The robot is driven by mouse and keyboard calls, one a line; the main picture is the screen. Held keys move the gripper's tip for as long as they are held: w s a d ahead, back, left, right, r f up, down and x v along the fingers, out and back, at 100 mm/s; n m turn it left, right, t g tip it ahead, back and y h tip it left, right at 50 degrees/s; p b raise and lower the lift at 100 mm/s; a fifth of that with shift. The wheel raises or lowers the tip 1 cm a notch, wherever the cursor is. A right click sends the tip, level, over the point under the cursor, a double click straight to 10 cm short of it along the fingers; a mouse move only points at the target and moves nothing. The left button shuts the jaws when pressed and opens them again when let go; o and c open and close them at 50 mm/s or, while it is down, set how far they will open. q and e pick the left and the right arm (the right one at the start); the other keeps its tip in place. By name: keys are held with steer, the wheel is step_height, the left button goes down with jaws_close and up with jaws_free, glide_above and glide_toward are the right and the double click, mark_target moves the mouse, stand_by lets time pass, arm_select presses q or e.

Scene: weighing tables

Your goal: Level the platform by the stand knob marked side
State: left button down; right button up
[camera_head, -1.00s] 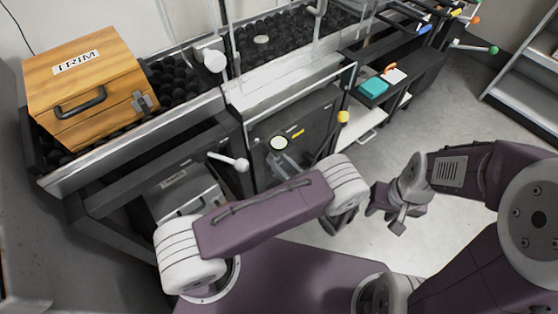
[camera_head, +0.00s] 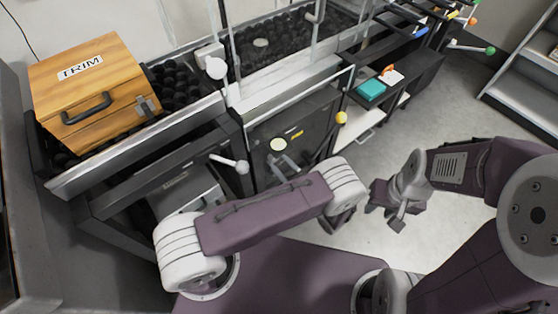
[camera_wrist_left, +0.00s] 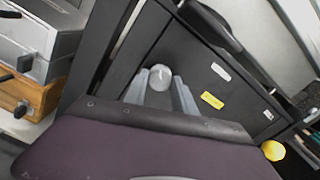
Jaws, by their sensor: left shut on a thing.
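A pale round knob (camera_head: 278,144) sits on the dark front panel of the stand (camera_head: 315,118). It also shows in the left wrist view (camera_wrist_left: 160,77), between the two grey fingers of my left gripper (camera_wrist_left: 160,90). My left gripper (camera_head: 285,160) is shut on this knob; my own arm hides part of the wrist. My right gripper (camera_head: 397,212) hangs over open floor at the right, away from the stand; its finger gap is unclear. Which part is the platform, and whether it is level, I cannot tell.
A wooden box marked TRIM (camera_head: 95,88) stands at the left by black balls (camera_head: 175,88). A teal block (camera_head: 371,89) lies at the right. Floor (camera_head: 470,110) is clear.

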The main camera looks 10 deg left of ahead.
arm_select(q)
steer(key=shift+n, duration=0.4)
steer(key=c, duration=1)
jaws_free()
steer(key=p+v, duration=0.2)
steer(key=v, duration=0.7)
